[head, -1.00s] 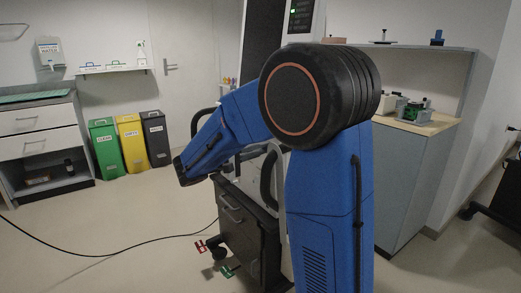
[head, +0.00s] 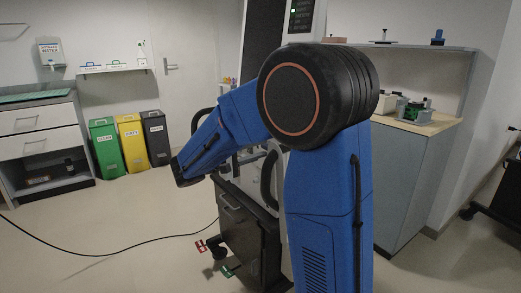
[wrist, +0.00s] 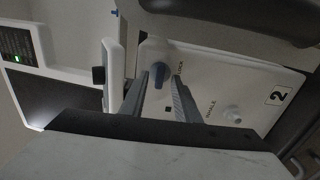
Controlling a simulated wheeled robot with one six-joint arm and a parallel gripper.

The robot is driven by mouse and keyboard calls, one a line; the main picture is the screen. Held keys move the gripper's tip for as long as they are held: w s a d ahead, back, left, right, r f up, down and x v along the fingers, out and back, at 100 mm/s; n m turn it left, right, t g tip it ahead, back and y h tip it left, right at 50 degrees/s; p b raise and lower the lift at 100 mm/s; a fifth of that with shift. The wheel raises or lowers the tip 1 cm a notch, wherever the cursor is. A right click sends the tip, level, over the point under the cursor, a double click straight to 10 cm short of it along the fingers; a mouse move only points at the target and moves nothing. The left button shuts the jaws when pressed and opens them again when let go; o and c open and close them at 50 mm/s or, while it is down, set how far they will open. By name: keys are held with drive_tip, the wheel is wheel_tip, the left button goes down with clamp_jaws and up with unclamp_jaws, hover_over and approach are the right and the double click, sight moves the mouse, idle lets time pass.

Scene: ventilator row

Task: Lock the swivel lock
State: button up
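In the wrist view a blue knob (wrist: 159,73), which looks like the swivel lock, sits on a white panel (wrist: 212,88) marked with a 2. A label beside the knob is partly covered by a finger; its visible letters seem to end in "OCK". My gripper (wrist: 162,80) is open, with one fingertip on each side of the knob. I cannot tell whether the fingers touch it. In the head view my arm hides most of the ventilator cart (head: 250,235); the knob and my fingertips are not visible there.
A dark bar (wrist: 235,15) crosses above the panel. A screen housing (wrist: 30,60) stands at left. A red caster pedal (head: 201,246) and a green one (head: 227,270) show low on the cart. A cable (head: 110,252) crosses the floor.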

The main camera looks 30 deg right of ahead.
drive_tip(key=s+a, duration=0.1)
drive_tip(key=a, duration=1.5)
drive_tip(key=shift+a, duration=0.2)
drive_tip(key=shift+s, duration=0.1)
